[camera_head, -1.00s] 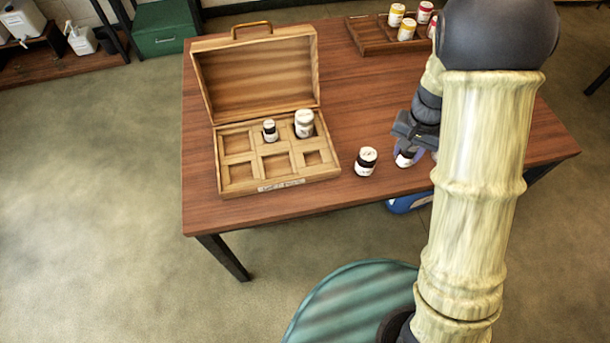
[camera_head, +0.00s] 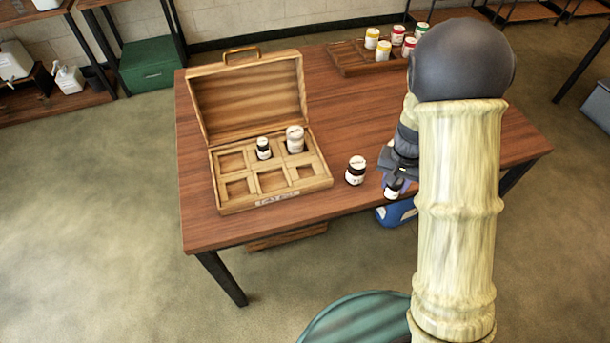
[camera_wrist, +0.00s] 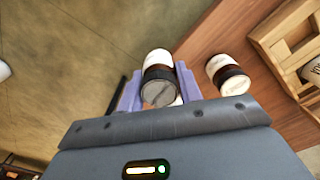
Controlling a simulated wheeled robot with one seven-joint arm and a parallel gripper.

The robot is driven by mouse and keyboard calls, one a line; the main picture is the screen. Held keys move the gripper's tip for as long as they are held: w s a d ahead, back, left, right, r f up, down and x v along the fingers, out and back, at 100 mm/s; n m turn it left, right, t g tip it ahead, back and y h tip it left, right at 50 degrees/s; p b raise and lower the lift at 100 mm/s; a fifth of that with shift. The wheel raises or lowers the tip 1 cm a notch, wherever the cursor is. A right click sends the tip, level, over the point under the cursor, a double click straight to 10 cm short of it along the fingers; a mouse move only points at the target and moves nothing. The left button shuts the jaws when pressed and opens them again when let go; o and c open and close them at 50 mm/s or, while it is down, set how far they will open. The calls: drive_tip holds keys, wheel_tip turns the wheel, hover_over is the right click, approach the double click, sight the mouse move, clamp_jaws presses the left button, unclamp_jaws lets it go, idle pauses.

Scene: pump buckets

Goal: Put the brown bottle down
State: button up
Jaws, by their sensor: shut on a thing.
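A brown bottle with a white label (camera_head: 391,193) is held in my gripper (camera_head: 396,181), near the table's front edge at the right. It also shows in the wrist view (camera_wrist: 158,88), cap toward the camera, between my purple fingertips (camera_wrist: 160,90). Floor shows behind much of it there. I cannot tell whether its base touches the table. A second brown bottle with a white label (camera_head: 356,170) stands upright on the table, just left of my gripper and apart from it. It shows in the wrist view too (camera_wrist: 228,76).
An open wooden case (camera_head: 325,183) stands on the table (camera_head: 345,110), left of the bottles. A small dark bottle (camera_head: 263,148) and a larger white-labelled one (camera_head: 295,139) sit in its back row; other compartments are empty. A wooden tray (camera_head: 345,62) with several colored jars stands behind.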

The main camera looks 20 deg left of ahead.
drive_tip(key=d+f, duration=0.4)
drive_tip(key=f, duration=0.3)
drive_tip(key=d+f, duration=0.4)
drive_tip(key=f, duration=0.3)
drive_tip(key=shift+w+d+f+n, duration=0.15)
drive_tip(key=shift+f+n, duration=0.15)
drive_tip(key=shift+n, duration=0.1)
